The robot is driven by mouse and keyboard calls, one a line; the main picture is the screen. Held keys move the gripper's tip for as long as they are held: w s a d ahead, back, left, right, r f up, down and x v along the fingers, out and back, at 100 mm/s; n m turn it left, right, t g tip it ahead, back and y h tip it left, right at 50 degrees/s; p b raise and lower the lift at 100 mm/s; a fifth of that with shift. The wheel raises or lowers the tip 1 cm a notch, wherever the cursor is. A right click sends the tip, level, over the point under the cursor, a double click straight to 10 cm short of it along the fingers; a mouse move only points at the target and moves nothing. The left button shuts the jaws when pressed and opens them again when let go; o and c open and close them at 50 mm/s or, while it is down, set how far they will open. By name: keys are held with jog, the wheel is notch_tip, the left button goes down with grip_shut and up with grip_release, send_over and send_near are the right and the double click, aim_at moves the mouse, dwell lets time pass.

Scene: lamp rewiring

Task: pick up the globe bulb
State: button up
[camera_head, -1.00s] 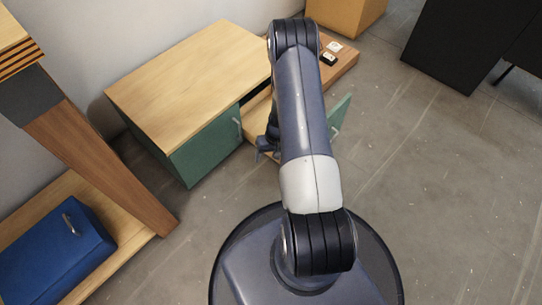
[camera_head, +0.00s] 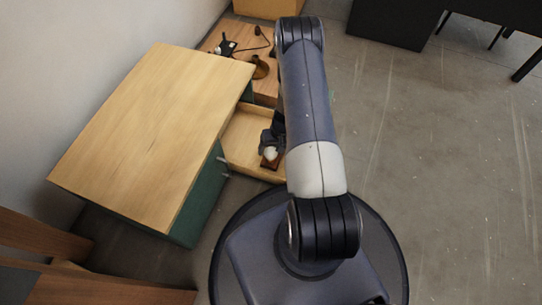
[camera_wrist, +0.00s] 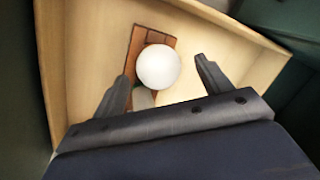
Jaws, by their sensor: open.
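The globe bulb (camera_wrist: 158,66) is a white ball in the wrist view, resting on or over a small brown wooden piece (camera_wrist: 140,42) inside an open light-wood drawer (camera_wrist: 85,55). In the head view the bulb (camera_head: 270,153) is a small white spot in the drawer (camera_head: 243,138), partly beside my arm. My gripper (camera_wrist: 162,77) is open, with one finger on each side of the bulb in the wrist view. I cannot tell whether the fingers touch it. A second pale shape shows just below the bulb, partly hidden by the gripper. In the head view my arm hides most of the gripper.
The drawer belongs to a green cabinet with a wooden top (camera_head: 150,125). Drawer walls stand close around the gripper. A wooden surface behind holds a dark lamp-like part (camera_head: 260,68) and a black cord (camera_head: 226,46).

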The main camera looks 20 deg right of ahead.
jog(key=b+x, duration=0.1)
jog(key=x, duration=0.2)
jog(key=shift+s+f, duration=0.1)
jog(key=shift+f, duration=0.3)
jog(key=shift+c, duration=0.3)
jog(key=shift+r, duration=0.1)
jog(key=c, duration=1)
